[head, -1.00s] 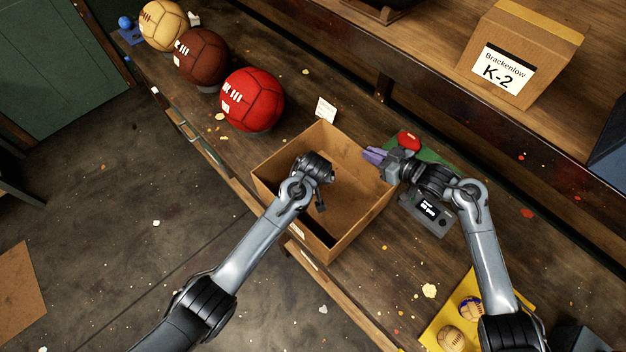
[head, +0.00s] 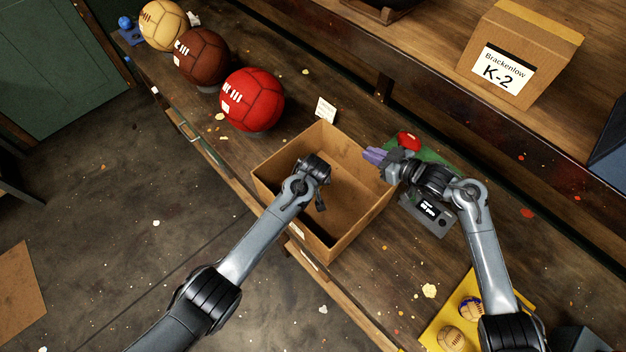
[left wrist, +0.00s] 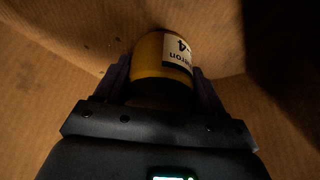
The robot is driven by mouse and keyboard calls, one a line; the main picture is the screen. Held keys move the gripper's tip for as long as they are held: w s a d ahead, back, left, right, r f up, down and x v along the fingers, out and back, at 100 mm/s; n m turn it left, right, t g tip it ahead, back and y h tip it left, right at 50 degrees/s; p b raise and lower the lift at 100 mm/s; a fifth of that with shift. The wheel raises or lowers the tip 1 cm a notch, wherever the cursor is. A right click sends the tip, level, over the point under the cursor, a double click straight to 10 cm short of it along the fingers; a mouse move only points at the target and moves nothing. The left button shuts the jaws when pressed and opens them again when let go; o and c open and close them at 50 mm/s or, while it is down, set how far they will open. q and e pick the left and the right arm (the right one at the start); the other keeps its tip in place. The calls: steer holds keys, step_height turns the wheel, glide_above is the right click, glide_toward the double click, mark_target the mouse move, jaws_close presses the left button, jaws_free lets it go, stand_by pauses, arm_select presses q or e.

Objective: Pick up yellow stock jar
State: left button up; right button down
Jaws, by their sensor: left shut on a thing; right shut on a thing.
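The yellow stock jar (left wrist: 162,55) shows in the left wrist view. It has a dark end towards me and a white label with partly readable black print. My left gripper (left wrist: 160,80) is shut on it, with one purple finger on each side. They are inside the open cardboard box (head: 284,204); in the head view my left wrist hides the jar. My right gripper (head: 375,155) is shut, its purple fingers at the box's right rim. It appears to grip that rim; the contact is not clear.
Red (head: 252,98), brown (head: 202,56) and tan (head: 162,24) balls stand at the back left of the bench. A small red item (head: 408,140) lies on a green mat (head: 437,157) behind my right gripper. A yellow mat (head: 432,335) with small balls is at the lower right.

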arm_select(q)
steer(key=shift+c, duration=1.4)
step_height(320, 180, up, 10)
steer(key=shift+r, duration=0.1)
arm_select(e)
steer(key=c, duration=1.1)
jaws_free()
steer(key=shift+c, duration=0.2)
